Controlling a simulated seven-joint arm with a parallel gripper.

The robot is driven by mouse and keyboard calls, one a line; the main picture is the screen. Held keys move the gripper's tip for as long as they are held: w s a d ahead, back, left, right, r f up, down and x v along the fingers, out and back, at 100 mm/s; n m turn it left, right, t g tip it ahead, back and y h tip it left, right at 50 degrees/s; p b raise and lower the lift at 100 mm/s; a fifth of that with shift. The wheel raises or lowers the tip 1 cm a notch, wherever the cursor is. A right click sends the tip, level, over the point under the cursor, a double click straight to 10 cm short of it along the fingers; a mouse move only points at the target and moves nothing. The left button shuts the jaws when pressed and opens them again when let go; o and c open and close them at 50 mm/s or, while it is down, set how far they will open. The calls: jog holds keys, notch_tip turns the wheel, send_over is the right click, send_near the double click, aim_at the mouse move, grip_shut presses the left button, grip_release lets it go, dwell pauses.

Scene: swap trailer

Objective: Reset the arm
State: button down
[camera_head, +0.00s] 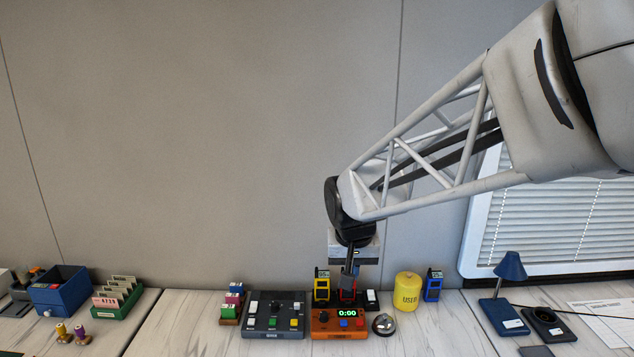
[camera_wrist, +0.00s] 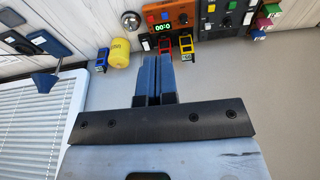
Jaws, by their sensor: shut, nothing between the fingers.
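My gripper (camera_head: 350,262) is shut and empty. In the head view it points down over the back of the orange timer box (camera_head: 340,322), which reads 0:00. In the wrist view my gripper's two blue-grey fingers (camera_wrist: 152,62) lie side by side, and the orange box (camera_wrist: 175,18) shows beyond their tips. My arm comes in from the upper right. Behind the orange box stand a yellow holder (camera_head: 321,286) and a red one (camera_head: 346,297). My gripper partly hides the red one, and I cannot tell whether it touches it.
A dark control panel (camera_head: 273,312) with switches is left of the orange box. A bell (camera_head: 383,324), a yellow USED canister (camera_head: 407,291) and a blue holder (camera_head: 432,285) are to the right. A blue lamp (camera_head: 508,290) stands further right.

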jog(key=s+d, duration=0.5)
jog(key=s, duration=0.7)
jog(key=s+d, duration=0.6)
jog(key=s, duration=0.6)
jog(key=shift+s+d, duration=0.25)
jog(key=shift+s, duration=0.15)
jog(key=c, duration=1.8)
grip_release()
jog(key=shift+f, duration=0.1)
